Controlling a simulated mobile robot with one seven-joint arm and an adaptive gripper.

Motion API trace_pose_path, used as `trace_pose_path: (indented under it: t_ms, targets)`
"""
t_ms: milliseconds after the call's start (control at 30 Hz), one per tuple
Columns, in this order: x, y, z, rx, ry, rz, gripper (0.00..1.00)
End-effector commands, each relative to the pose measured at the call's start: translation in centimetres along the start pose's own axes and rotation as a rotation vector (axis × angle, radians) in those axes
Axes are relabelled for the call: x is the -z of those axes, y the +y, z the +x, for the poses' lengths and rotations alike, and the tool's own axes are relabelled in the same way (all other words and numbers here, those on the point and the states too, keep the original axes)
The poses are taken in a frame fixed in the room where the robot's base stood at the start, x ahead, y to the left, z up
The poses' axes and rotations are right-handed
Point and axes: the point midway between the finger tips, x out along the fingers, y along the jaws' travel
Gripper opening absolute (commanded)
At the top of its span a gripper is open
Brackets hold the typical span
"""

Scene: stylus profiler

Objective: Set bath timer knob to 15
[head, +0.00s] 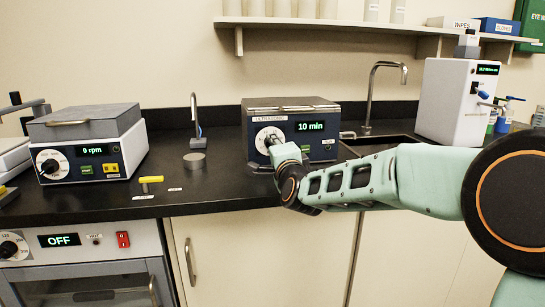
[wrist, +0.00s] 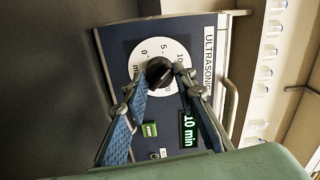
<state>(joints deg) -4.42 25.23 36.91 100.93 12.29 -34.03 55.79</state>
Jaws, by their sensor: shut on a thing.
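The ultrasonic bath (head: 292,107) is a dark box on the counter, and its display (head: 311,127) reads 10 min. Its timer knob (wrist: 158,72) is a black knob on a white dial (wrist: 150,55), seen sideways in the wrist view with 0, 5 and 10 marks in sight. My gripper (wrist: 160,79) is shut on the knob, one fingertip on each side. In the head view my gripper (head: 276,146) reaches the bath's front panel and covers much of the knob. The display also shows 10 min in the wrist view (wrist: 188,131). The dial marks beyond 10 are partly hidden.
A green button (wrist: 149,130) sits on the panel near my gripper. A sink (head: 385,142) with a tap lies right of the bath.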

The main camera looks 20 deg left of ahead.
Motion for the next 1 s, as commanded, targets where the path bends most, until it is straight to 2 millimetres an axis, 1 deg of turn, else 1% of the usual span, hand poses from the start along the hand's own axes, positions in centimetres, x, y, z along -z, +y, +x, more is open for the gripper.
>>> trace_pose_path:
  t_ms: [33,100,233,333,433,567,667,733,767,1000]
  targets:
    - [0.04,0.81,-0.01,0.0,0.002,0.072,0.0]
    - [0.03,0.77,-0.01,0.001,0.002,0.177,0.0]
    - [0.03,0.49,-0.01,0.0,0.001,0.315,0.0]
    - [0.01,0.27,-0.02,-0.002,0.0,0.358,0.0]
    - [0.01,0.14,-0.02,-0.003,0.0,0.362,0.0]
    - [0.01,0.15,-0.01,-0.003,0.0,0.36,0.0]
    - [0.05,0.34,0.0,-0.003,0.001,0.396,0.0]
    - [0.03,0.51,0.0,0.0,0.001,0.479,0.0]
    - [0.18,0.27,0.02,-0.002,0.003,0.524,0.0]
    - [0.18,0.23,0.03,-0.002,0.003,0.925,0.0]
